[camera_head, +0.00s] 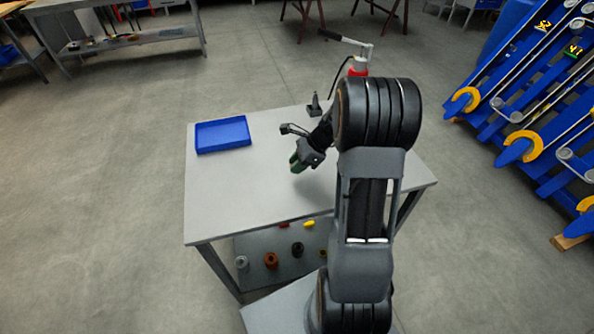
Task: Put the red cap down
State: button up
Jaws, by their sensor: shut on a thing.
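My gripper (301,158) is above the middle of the grey table (235,205), pointing down and to the left. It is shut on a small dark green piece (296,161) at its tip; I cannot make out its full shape. I see no red cap in the jaws. A red part (358,69) shows behind my arm at the table's far side, below a white and black lever; my arm partly hides it. A small red piece (284,225) lies below the table's front edge.
A blue tray (222,146) sits at the table's back left. A dark upright fitting (315,106) stands at the back edge. Several small parts, including a brown ring (271,261), are on the lower panel. The table's left and front are clear. Blue racks (540,100) stand at right.

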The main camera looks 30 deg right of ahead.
aim_at(291, 177)
jog(key=shift+w+f, duration=0.25)
jog(key=shift+f, duration=0.25)
notch_tip(291, 177, down, 3)
jog(key=shift+r, duration=0.15)
jog(key=shift+s, duration=0.1)
